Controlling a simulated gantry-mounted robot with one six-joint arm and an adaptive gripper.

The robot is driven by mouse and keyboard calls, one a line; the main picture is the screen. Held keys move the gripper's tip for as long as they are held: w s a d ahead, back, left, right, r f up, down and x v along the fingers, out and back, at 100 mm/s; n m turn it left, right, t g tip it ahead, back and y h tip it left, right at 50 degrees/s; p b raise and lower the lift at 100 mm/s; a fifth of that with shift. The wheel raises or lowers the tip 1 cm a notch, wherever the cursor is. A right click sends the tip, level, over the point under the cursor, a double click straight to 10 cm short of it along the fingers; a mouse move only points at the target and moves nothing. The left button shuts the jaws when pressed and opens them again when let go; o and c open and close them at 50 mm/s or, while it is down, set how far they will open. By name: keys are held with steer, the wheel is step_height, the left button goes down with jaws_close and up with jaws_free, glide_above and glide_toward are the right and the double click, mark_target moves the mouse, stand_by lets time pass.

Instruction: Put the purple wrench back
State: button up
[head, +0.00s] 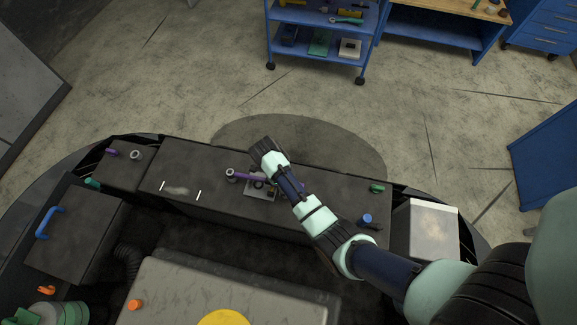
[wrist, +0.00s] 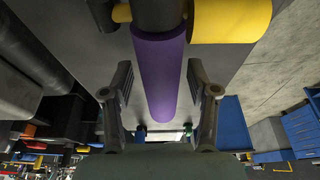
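The purple wrench (head: 245,176) lies on the long dark block in the head view. Its grey ring end is at the left, and its right end runs behind my arm. In the wrist view, a purple handle (wrist: 158,80), likely the wrench's, runs between the fingers of my gripper (wrist: 160,84). The fingers stand apart with a visible gap on each side of the handle, so the gripper is open and not closed on it. In the head view the fingers are hidden by my arm.
A small grey plate (head: 257,194) lies beside the wrench, partly behind my arm. A grey ring part (head: 135,155) and a small purple piece (head: 112,152) lie at the left. A blue tool cart (head: 320,45) stands beyond, with open floor between.

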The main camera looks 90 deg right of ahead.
steer(key=v, duration=0.4)
steer(key=shift+w+d+r, duration=0.1)
steer(key=shift+w+r, duration=0.05)
steer(key=shift+r, duration=0.15)
glide_toward(255, 178)
steer(key=x, duration=0.5)
steer(key=shift+f, duration=0.25)
